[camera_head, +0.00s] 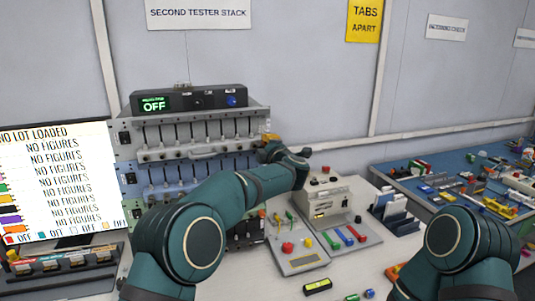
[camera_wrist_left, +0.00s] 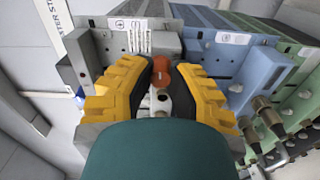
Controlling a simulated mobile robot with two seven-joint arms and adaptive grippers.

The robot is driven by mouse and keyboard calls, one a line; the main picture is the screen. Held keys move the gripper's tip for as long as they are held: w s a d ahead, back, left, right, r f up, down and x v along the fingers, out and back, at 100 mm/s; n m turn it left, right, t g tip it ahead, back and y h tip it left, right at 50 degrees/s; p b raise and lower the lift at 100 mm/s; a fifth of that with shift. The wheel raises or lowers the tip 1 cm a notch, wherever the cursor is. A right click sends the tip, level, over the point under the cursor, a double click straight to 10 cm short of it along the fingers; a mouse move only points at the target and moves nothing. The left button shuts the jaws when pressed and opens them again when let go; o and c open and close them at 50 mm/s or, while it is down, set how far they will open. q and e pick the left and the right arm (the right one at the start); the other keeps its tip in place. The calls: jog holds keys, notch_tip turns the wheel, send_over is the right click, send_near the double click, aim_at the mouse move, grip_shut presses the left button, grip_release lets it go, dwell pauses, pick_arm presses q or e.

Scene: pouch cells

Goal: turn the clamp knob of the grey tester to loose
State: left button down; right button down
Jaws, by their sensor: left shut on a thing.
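The grey tester (camera_head: 205,130) is the top unit of the rack at the left, under a black box reading OFF. Its grey housing (camera_wrist_left: 150,40) also shows in the left wrist view. My left gripper (camera_head: 270,140) is at the right end of the grey tester. In the left wrist view, its yellow fingers (camera_wrist_left: 160,92) are closed on either side of an orange-red clamp knob (camera_wrist_left: 161,72). The knob's lower part is partly hidden between the fingers, and the gripper hides it in the head view. My right arm shows at the lower right, but its gripper is out of view.
The blue tester (camera_wrist_left: 245,65) sits directly beside the grey one, with a green tester (camera_wrist_left: 300,85) beyond. A beige machine (camera_head: 325,195) stands right of the rack. A screen (camera_head: 55,185) is at the left and a blue table (camera_head: 455,175) at the right.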

pick_arm(q)
jog(key=shift+n+b, duration=2)
jog(key=shift+n, duration=4.4)
jog(key=c, duration=0.8)
grip_release()
jog(key=v, duration=1.2)
